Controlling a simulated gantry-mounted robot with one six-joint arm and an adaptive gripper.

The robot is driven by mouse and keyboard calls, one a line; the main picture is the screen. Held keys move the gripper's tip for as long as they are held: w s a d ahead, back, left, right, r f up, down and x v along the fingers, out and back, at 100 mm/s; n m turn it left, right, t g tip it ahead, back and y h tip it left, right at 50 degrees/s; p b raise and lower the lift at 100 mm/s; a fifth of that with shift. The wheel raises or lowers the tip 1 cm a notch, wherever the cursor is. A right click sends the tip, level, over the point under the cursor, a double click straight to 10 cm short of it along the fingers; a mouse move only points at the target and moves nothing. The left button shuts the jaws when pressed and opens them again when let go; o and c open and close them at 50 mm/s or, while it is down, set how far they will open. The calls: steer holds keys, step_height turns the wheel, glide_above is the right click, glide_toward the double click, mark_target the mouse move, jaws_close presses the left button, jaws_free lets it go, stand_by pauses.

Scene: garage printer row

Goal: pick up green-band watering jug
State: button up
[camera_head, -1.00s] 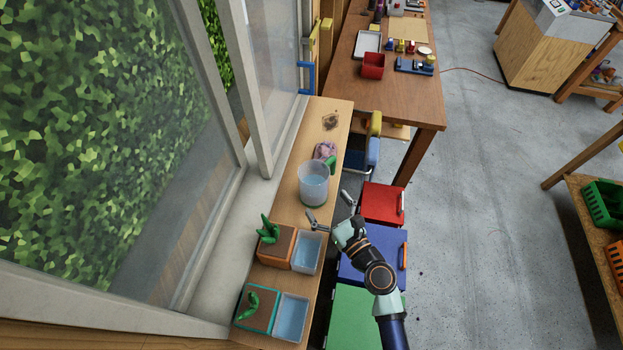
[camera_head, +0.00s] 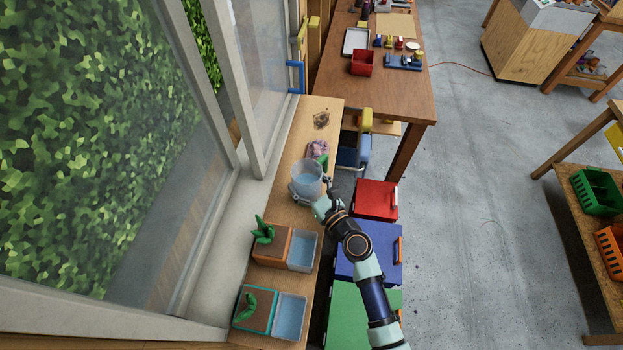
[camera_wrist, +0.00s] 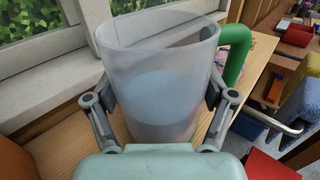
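The green-band watering jug (camera_head: 307,177) is a clear, upright cup-like vessel with bluish water inside, on the wooden bench by the window. In the wrist view the jug (camera_wrist: 160,85) fills the middle, with its green handle (camera_wrist: 236,55) at the upper right. My gripper (camera_head: 311,187) reaches in from the right front, its fingers on either side of the jug. In the wrist view the gripper's fingers (camera_wrist: 161,98) lie close against both walls; whether they press on it I cannot tell. The green band is hidden in both current views.
A pink cloth (camera_head: 317,149) lies just behind the jug. Two planters (camera_head: 271,243) (camera_head: 256,307) with water trays (camera_head: 301,250) (camera_head: 290,317) stand in front. The window frame (camera_head: 237,85) borders the bench on the left. Coloured drawer units (camera_head: 374,199) stand to the right.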

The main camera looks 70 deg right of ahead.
steer(key=c, duration=0.6)
steer(key=shift+r, duration=0.1)
step_height(320, 180, up, 28)
steer(key=p, duration=1.4)
steer(key=shift+p, duration=0.3)
